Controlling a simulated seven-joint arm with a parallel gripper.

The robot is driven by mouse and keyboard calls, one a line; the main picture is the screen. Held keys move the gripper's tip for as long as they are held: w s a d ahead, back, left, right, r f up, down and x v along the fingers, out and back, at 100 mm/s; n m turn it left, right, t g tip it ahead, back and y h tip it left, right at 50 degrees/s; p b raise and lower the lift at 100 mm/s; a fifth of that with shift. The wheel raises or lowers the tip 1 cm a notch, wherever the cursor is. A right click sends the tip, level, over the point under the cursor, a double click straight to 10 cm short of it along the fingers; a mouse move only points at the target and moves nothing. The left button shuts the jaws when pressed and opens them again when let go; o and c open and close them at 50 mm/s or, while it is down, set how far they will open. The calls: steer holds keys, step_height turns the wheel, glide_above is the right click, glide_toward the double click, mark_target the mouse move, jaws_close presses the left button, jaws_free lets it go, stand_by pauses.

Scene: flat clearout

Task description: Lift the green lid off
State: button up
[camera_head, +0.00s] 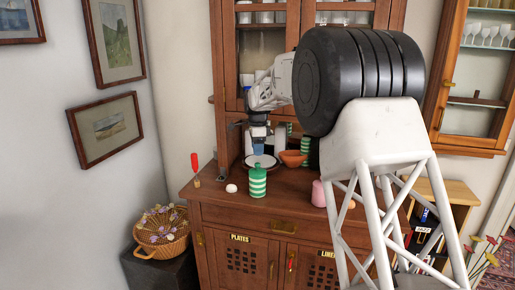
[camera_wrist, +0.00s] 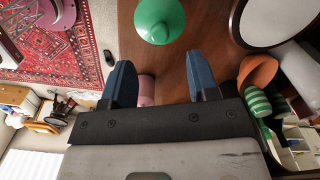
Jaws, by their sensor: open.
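The green lid (camera_head: 258,172) sits on a green-and-white striped jar (camera_head: 258,186) on the cabinet top. In the wrist view the lid (camera_wrist: 165,14) shows from above as a green round with a small knob, at the top edge of the picture. My gripper (camera_wrist: 158,60) is open, with its two blue fingers apart and nothing between their tips. The lid lies beyond the fingertips, not between them. In the head view my gripper (camera_head: 258,146) hangs above and behind the jar; the fingertips are small there.
A plate (camera_head: 262,160) and a terracotta bowl (camera_head: 292,158) stand behind the jar, near another striped green container (camera_head: 305,146). A white egg-like object (camera_head: 231,188) and a red-handled tool (camera_head: 195,168) are left. A pink object (camera_head: 319,194) stands right. The front strip of the cabinet top is clear.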

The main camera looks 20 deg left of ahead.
mark_target(258, 163)
steer(key=shift+f, duration=0.1)
steer(key=shift+f, duration=3.8)
jaws_close()
steer(key=shift+r, duration=0.45)
steer(key=shift+r, duration=0.35)
steer(key=shift+r, duration=0.4)
steer(key=shift+r, duration=1.9)
